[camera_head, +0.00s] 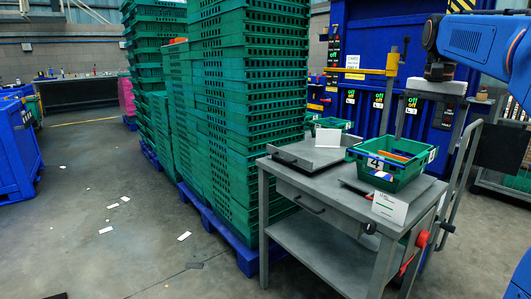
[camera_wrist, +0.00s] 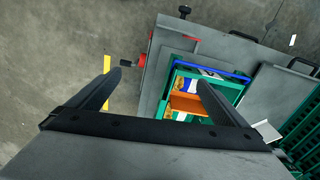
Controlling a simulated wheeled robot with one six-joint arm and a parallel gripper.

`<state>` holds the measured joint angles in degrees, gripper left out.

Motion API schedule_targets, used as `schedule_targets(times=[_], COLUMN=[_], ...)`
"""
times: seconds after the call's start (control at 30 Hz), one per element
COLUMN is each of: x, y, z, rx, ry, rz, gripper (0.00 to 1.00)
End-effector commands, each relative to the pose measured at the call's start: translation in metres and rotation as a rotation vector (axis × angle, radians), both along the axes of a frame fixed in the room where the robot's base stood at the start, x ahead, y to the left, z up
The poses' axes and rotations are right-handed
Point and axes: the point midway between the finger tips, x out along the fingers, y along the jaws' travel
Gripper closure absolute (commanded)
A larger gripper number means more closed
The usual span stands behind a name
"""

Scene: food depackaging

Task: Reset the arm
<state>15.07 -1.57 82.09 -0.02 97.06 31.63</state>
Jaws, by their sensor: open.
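My blue arm (camera_head: 478,45) comes in at the upper right of the head view. My gripper (camera_wrist: 160,90) shows in the wrist view with its two dark fingers wide apart and nothing between them. It is above the grey table, beside a green crate (camera_head: 386,172). The crate stands on the table's right side and carries a "4" label. It also shows in the wrist view (camera_wrist: 234,95), with orange, blue and white packages inside, partly hidden by one finger. In the head view my fingertips cannot be made out.
A grey metal table (camera_head: 300,177) holds a shallow grey tray (camera_head: 307,150) and a white card (camera_head: 389,207). Tall stacks of green crates (camera_head: 250,110) stand on blue pallets to its left. A blue machine (camera_head: 365,40) stands behind. The floor at left is open, with scattered paper.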

Motion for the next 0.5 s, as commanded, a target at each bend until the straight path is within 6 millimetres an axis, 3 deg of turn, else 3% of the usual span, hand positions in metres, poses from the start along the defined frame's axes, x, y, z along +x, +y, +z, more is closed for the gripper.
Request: schedule_targets(times=[0.27, 0.5], x=[-0.038, -0.093], y=[0.029, 0.064], z=[-0.022, -0.065], rx=[-0.017, -0.046], ry=[-0.049, -0.118], rz=[0.112, 0.274], gripper=[0.02, 0.02])
